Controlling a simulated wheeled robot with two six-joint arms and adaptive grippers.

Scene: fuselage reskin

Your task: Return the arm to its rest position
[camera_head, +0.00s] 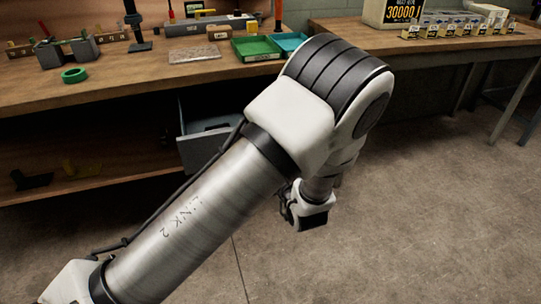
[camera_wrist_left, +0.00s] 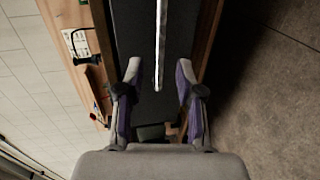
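My left arm (camera_head: 200,215) comes in from the lower left of the head view, rises to a bent joint at the centre, then folds down toward the floor. Its dark and white lower end (camera_head: 308,207) hangs in front of the bench, and no fingers can be made out there. In the left wrist view my left gripper (camera_wrist_left: 159,72) has its two purple-grey fingers well apart with nothing clasped between them. A dark panel with a bright strip (camera_wrist_left: 161,40) lies beyond the fingers. My right gripper is in neither view.
A wooden workbench (camera_head: 120,82) holds a green tray (camera_head: 255,48), a blue tray (camera_head: 289,41) and a green ring (camera_head: 75,75). An open grey drawer (camera_head: 205,145) sticks out below it. A second bench (camera_head: 440,44) stands at the right. The concrete floor (camera_head: 430,210) is clear.

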